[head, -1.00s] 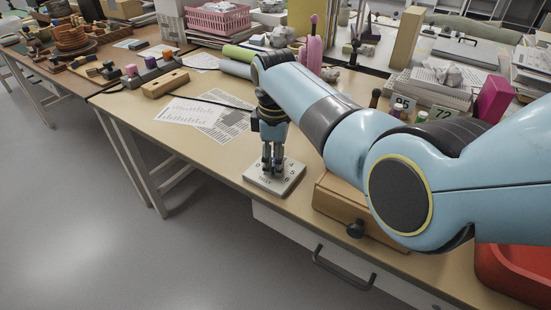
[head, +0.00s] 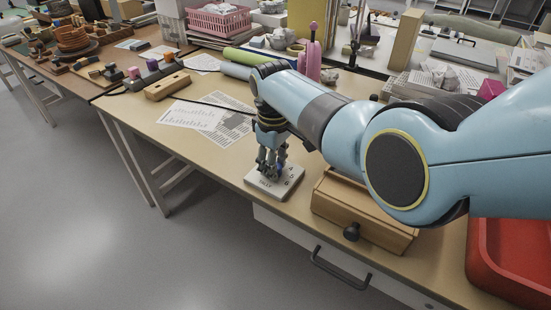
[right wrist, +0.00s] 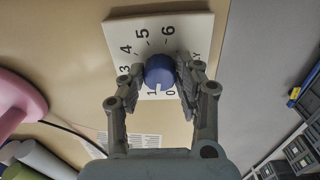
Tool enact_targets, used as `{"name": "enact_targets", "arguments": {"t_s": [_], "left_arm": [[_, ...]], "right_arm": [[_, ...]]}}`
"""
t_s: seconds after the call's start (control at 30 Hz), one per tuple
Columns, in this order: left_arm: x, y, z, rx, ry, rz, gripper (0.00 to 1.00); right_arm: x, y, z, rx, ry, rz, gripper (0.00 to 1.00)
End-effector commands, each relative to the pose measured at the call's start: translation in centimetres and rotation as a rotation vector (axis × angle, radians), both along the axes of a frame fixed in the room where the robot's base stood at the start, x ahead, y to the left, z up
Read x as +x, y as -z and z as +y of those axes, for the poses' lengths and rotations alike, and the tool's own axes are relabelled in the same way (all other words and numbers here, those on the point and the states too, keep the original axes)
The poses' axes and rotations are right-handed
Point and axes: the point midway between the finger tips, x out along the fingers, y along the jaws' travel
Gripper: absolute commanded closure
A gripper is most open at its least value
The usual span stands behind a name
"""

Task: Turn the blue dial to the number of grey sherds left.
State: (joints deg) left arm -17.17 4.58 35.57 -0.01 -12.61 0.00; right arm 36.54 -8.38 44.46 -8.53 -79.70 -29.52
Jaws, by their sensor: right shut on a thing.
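The blue dial (right wrist: 158,70) sits on a white plate (right wrist: 187,28) with black numbers around it. In the right wrist view, a pale mark on the dial's lower edge is near the 0 and 1; I cannot tell exactly which it points at. My right gripper (right wrist: 160,76) is shut on the dial, one finger on each side. In the head view, the gripper (head: 271,166) stands over the plate (head: 262,185) and mostly hides the dial. My left gripper is not in view. I cannot make out clearly any grey sherds.
A wooden box (head: 338,207) with a black knob stands right of the plate, and a red tray (head: 482,262) is at the far right. The table's front edge is close to the plate.

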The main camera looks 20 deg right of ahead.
Motion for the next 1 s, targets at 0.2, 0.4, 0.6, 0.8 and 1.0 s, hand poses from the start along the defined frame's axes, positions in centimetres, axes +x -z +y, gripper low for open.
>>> {"name": "enact_targets", "arguments": {"t_s": [0.2, 0.4, 0.6, 0.8, 1.0], "left_arm": [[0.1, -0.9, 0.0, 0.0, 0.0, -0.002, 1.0], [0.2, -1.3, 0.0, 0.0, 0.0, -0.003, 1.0], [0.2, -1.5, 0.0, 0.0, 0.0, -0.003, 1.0], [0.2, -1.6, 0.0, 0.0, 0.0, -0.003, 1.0], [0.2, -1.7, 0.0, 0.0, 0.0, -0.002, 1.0]], "right_arm": [[0.0, -0.1, 0.0, 0.0, 0.202, 0.002, 0.99], [0.0, -0.1, 0.1, -0.001, 0.387, 0.001, 0.99], [0.0, 0.0, 0.1, -0.001, 0.548, 0.001, 0.99], [0.1, 0.0, 0.1, 0.0, 0.667, -0.001, 0.99], [0.0, 0.0, 0.2, 0.001, 0.735, 0.001, 0.99]]}}
